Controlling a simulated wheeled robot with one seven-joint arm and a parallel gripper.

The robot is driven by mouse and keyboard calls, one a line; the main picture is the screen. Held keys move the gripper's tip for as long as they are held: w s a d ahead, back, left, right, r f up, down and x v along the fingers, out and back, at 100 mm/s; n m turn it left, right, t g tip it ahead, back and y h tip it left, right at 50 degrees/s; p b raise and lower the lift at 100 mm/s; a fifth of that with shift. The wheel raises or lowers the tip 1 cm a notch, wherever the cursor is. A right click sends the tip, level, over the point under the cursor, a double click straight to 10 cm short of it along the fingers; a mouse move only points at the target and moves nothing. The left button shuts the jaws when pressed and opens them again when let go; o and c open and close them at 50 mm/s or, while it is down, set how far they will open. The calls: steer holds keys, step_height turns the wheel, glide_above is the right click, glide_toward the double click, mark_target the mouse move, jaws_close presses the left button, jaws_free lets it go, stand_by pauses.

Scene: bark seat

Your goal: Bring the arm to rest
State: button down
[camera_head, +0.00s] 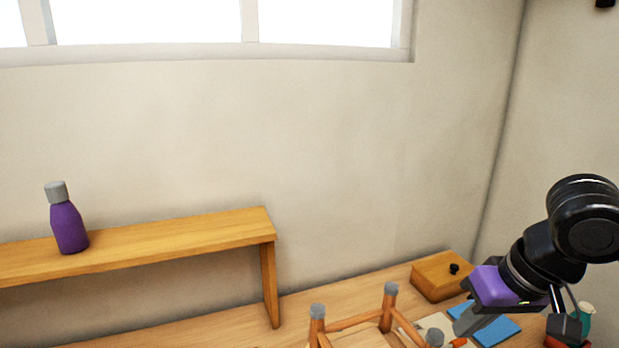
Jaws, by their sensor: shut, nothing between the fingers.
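My arm comes in at the right with black joints and a purple section near its end. My gripper (466,325) points down and to the left over the workbench. Its grey fingers look shut, with nothing seen between them. They appear beside the wooden stool frame (349,322), whose posts have grey tops. Whether the fingers touch anything below is hard to tell from this view. The lower part of the frame is cut off by the picture's bottom edge.
A wooden box with a black knob (437,278) stands at the back of the bench (300,303). A blue flat piece (497,332) lies under my arm. A green bottle (585,315) is at the right. A purple bottle (68,226) stands on the raised shelf (170,238).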

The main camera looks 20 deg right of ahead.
steer(key=w+a+r+n+t+y, duration=0.45)
steer(key=w+a+r+t, duration=0.65)
steer(key=r, duration=0.3)
step_height(320, 180, up, 10)
steer(key=f+m+t+y+b, duration=0.1)
steer(key=m+t+y+b, duration=0.1)
steer(key=t, duration=0.4)
steer(key=s+d+f+m+t+h+b, duration=0.1)
steer(key=s+f+m+h, duration=0.3)
steer(key=s+f+h, duration=0.45)
steer(key=s+d+f+m+h+b, duration=0.15)
steer(key=s+f+m+h, duration=0.35)
steer(key=f, duration=0.7)
steer(key=s+a+f+n+g+y+b, duration=0.1)
steer(key=s+a+f+n+g+y, duration=0.2)
steer(key=s+f, duration=0.8)
steer(key=s+a+f+n+g+y+b, duration=0.1)
steer(key=s+a+f+n+g+y, duration=0.2)
steer(key=s+f, duration=0.9)
steer(key=a+n+g, duration=0.1)
steer(key=a+n, duration=0.1)
steer(key=n, duration=0.1)
steer(key=shift+s, duration=0.4)
